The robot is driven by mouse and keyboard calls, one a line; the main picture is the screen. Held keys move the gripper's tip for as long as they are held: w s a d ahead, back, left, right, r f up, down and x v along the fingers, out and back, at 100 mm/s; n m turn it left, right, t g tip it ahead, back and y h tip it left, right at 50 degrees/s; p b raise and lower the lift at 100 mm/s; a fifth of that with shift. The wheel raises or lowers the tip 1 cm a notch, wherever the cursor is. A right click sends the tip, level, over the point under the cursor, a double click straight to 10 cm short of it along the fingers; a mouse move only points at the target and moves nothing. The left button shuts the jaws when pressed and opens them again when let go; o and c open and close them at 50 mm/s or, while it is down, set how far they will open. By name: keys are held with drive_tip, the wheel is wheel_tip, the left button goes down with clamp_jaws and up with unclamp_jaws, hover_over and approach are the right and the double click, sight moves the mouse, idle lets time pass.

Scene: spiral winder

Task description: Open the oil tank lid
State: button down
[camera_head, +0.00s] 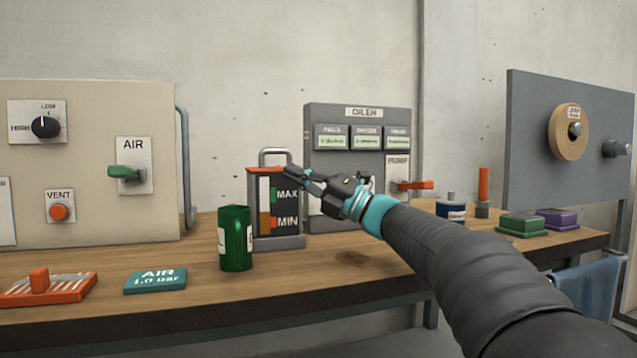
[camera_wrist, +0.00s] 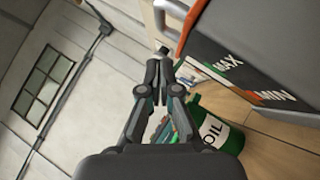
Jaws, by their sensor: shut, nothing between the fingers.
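The oil tank (camera_head: 290,212) is a grey box with a MAX/MIN level window, standing on the bench. Its orange lid (camera_head: 263,170) lies flat across the top, with a metal loop handle (camera_head: 275,151) rising above it. In the wrist view the tank (camera_wrist: 232,35) fills the upper right, with the orange lid edge (camera_wrist: 189,27) and part of the handle (camera_wrist: 168,6). My gripper (camera_head: 291,171) is shut and empty by the tank's upper right side. In the wrist view its closed fingers (camera_wrist: 158,66) point up, left of the tank. Whether they touch it cannot be told.
A green oil can (camera_head: 236,240) stands just left of the tank. A grey panel with a pump lever (camera_head: 412,185) stands behind my gripper.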

sight(272, 152)
drive_tip(key=shift+w+a+r+p, duration=0.15)
drive_tip(key=shift+w+a+r, duration=0.25)
drive_tip(key=shift+w, duration=0.2)
drive_tip(key=shift+w+a+r+p, duration=0.25)
drive_tip(key=shift+w+r, duration=0.2)
drive_tip(key=shift+w, duration=0.2)
drive_tip(key=shift+w+a+r+p, duration=0.1)
drive_tip(key=shift+w+a+r, duration=0.3)
drive_tip(key=shift+w, duration=0.2)
drive_tip(key=shift+d+r, duration=0.1)
drive_tip(key=shift+r, duration=0.05)
